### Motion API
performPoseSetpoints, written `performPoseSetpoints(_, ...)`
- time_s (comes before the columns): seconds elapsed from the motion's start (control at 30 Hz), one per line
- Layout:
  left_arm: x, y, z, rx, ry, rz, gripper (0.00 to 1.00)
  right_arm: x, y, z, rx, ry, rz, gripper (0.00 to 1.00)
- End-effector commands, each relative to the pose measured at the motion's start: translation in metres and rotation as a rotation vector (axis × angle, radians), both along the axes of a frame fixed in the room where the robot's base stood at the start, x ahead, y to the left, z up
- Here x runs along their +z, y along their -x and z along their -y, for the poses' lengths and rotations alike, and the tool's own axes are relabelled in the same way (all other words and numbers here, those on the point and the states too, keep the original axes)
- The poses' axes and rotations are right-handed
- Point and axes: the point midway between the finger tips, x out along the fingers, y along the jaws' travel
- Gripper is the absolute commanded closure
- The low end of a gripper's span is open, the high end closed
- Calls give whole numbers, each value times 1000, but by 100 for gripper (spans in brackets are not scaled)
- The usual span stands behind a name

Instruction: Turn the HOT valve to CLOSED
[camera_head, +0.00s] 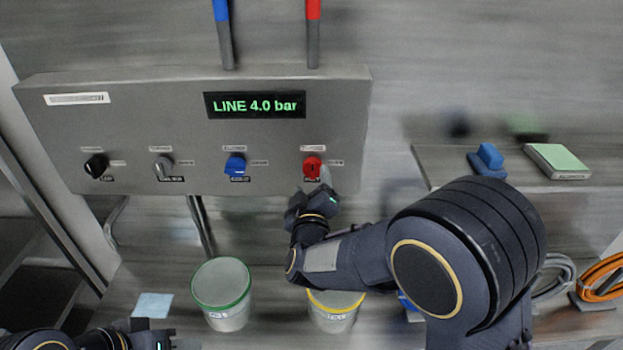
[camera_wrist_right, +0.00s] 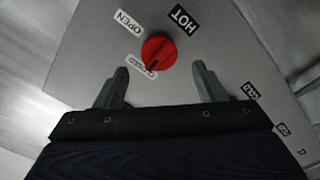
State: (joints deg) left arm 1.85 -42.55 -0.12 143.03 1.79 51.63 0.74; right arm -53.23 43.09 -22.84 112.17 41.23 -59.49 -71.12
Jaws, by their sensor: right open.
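The HOT valve is a red round knob (camera_head: 312,167) at the right of the grey panel, and it fills the middle of the right wrist view (camera_wrist_right: 160,48). Its dark pointer mark points to the CLOSED label (camera_wrist_right: 141,68), which is partly covered by the knob. The OPEN label (camera_wrist_right: 129,22) lies up and left of the knob, the HOT label (camera_wrist_right: 183,19) up and right. My right gripper (camera_wrist_right: 163,82) is open and empty, its fingers apart from the knob, just below it. My left gripper (camera_head: 150,338) is at the bottom left, partly cut off; its jaws are unclear.
A blue knob (camera_head: 235,166), a grey knob (camera_head: 162,168) and a black knob (camera_head: 96,165) sit left on the same panel (camera_head: 150,130). The display (camera_head: 255,105) reads LINE 4.0 bar. A green-rimmed tub (camera_head: 222,292) and a yellow-rimmed tub (camera_head: 334,312) stand below.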

Motion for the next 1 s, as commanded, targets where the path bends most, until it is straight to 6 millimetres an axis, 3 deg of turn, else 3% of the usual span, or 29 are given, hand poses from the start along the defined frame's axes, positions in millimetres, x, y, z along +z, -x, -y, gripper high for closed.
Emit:
performPoseSetpoints(0.1, -6, 0, 0, 0, 0, 0, 64, -1, 17, -1, 2, -1, -1, 36)
performPoseSetpoints(0.23, -7, 0, 0, 0, 0, 0, 64, 0, 26, 0, 1, 0, 1, 36)
performPoseSetpoints(0.73, -7, 0, 0, 0, 0, 0, 64, 0, 27, 2, 1, -11, -9, 36)
performPoseSetpoints(0.87, -7, 0, 0, 0, 0, 0, 64, 0, 24, 21, 27, -129, -91, 36)
performPoseSetpoints(1.0, -7, 0, 0, 0, 0, 0, 64, 2, 34, 59, 93, -401, -278, 36)
